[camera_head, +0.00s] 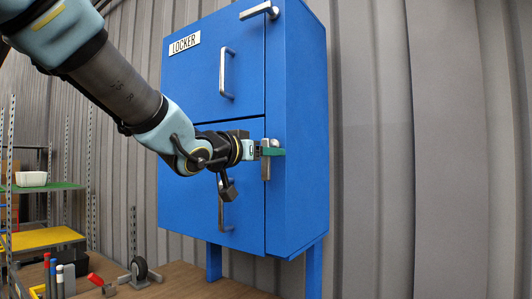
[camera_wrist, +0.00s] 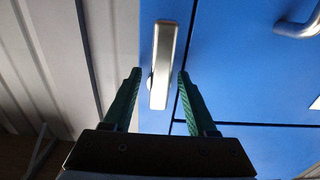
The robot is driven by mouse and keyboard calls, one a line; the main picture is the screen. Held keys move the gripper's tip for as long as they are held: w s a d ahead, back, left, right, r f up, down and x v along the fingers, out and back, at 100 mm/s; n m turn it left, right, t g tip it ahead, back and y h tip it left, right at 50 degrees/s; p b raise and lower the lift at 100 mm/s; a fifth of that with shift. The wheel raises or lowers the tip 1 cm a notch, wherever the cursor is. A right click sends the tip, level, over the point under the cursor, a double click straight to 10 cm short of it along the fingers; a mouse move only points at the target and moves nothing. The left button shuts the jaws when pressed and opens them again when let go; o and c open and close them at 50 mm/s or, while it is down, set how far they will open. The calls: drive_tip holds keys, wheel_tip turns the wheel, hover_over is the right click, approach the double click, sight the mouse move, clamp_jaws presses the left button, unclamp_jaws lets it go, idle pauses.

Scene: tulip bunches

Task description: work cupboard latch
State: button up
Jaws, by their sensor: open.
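A blue cupboard (camera_head: 295,120) labelled LOCKER stands against the wall, with an upper and a lower door, both flush with the front. A silver latch bar (camera_head: 266,169) hangs upright at the right edge of the lower door. My gripper (camera_head: 274,151) is open at this latch. In the wrist view, the latch (camera_wrist: 163,65) stands between the two green fingers of my gripper (camera_wrist: 160,74), with a gap visible on the left. Contact on the right cannot be told. A second latch (camera_head: 259,10) lies nearly level at the top of the upper door.
Bar handles sit on the upper door (camera_head: 227,73) and lower door (camera_head: 221,205). A wooden bench (camera_head: 190,285) below holds a caster wheel (camera_head: 139,270) and several small tools. A shelf rack with a white bin (camera_head: 31,179) stands at left. The right side is clear before the corrugated wall (camera_head: 430,150).

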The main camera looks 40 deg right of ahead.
drive_tip(key=shift+c, duration=0.4)
clamp_jaws()
idle(0.9)
